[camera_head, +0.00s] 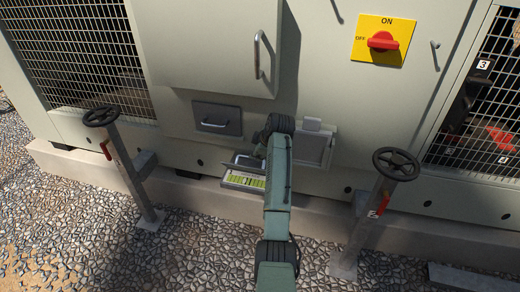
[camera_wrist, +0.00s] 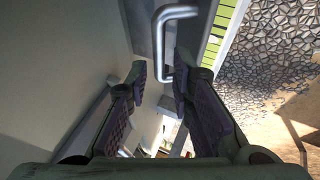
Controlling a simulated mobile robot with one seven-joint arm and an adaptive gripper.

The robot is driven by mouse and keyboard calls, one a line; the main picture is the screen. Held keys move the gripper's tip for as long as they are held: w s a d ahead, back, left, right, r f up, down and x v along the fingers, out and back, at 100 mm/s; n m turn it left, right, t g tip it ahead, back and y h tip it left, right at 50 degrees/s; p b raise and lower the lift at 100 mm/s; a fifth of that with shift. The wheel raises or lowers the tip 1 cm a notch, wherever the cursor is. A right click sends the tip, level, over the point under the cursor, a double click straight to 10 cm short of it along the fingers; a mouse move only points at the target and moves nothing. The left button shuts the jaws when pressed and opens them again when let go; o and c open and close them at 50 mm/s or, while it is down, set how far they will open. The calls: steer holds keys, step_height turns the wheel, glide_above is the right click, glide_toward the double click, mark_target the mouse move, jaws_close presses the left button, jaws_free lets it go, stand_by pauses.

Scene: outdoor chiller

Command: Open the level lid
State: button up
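A small grey lid with a metal handle (camera_head: 238,158) is low on the cabinet front, partly hidden by my arm. A yellow-green marked level strip (camera_head: 243,180) shows just below it and at the upper right of the wrist view (camera_wrist: 219,32). In the wrist view the bent metal handle (camera_wrist: 159,45) stands just ahead of my gripper (camera_wrist: 160,82). My gripper's fingers are apart, and the handle's near end reaches the gap between the tips. I cannot tell whether they touch it. My arm hides most of the gripper in the head view. How far the lid is raised is unclear.
A dark drawer-like panel with a handle (camera_head: 217,119) is to the left, and a grey framed panel (camera_head: 313,149) to the right. Valve handwheels (camera_head: 101,116) (camera_head: 396,163) stand on posts at both sides. A red switch (camera_head: 383,41) is above. Gravel lies in front.

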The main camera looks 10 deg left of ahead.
steer(key=v, duration=0.4)
steer(key=shift+o, duration=0.6)
